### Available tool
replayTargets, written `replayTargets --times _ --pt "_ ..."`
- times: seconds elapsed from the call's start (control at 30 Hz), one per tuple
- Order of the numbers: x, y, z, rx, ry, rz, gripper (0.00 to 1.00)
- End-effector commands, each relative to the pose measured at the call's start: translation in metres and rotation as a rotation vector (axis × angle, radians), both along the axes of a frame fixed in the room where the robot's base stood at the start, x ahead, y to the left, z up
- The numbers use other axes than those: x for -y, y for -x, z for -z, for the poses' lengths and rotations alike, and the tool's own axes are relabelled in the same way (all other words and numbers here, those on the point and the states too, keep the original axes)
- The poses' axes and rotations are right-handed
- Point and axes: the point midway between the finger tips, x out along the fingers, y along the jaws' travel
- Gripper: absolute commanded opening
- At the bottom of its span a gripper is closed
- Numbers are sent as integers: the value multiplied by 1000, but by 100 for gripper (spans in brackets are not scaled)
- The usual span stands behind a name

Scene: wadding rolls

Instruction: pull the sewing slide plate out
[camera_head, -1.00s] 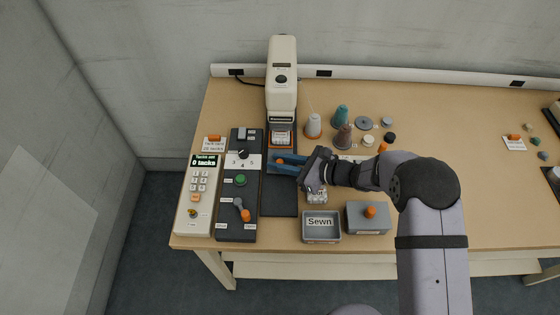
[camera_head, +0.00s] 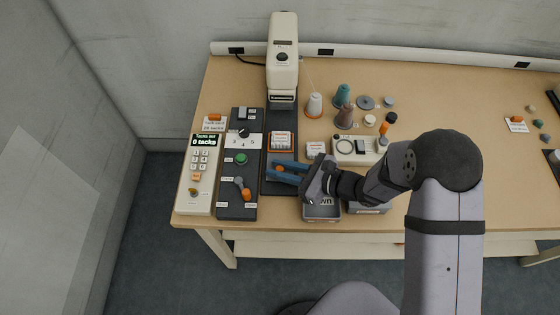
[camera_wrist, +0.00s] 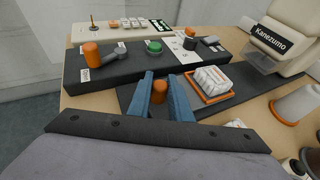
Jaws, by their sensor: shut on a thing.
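The slide plate (camera_head: 271,150) is an orange-rimmed plate with a white bundle (camera_head: 281,141) on it. It lies on the dark bed (camera_head: 283,189) in front of the sewing machine (camera_head: 283,60), clear of the machine's head. It also shows in the wrist view (camera_wrist: 212,101). My gripper (camera_head: 273,170) has its blue fingers on either side of the plate's orange knob (camera_wrist: 159,91), shut on it. The fingers hide part of the knob in both views.
Left of the bed stand a dark control box (camera_head: 238,200) with dial, green button and orange-tipped lever, and a keypad box (camera_head: 202,175) reading 0 tacks. A grey tray (camera_head: 321,213) sits partly hidden under my wrist. Thread cones (camera_head: 343,96) stand at the right.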

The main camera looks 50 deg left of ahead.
Motion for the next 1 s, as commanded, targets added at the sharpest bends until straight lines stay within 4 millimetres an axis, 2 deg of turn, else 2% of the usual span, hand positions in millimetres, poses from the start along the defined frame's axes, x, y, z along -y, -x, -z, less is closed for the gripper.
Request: replayTargets --times 0.17,0.2,0.27,0.3,0.67,1.0 --pt "0 -1 0 4 0 2 0" --pt "-1 -2 0 4 0 2 20" --pt "-1 -1 0 4 0 2 35" --pt "-1 -1 0 3 0 2 37" --pt "2 -3 -1 2 -1 2 37" --pt "38 -15 -16 3 -2 5 37"
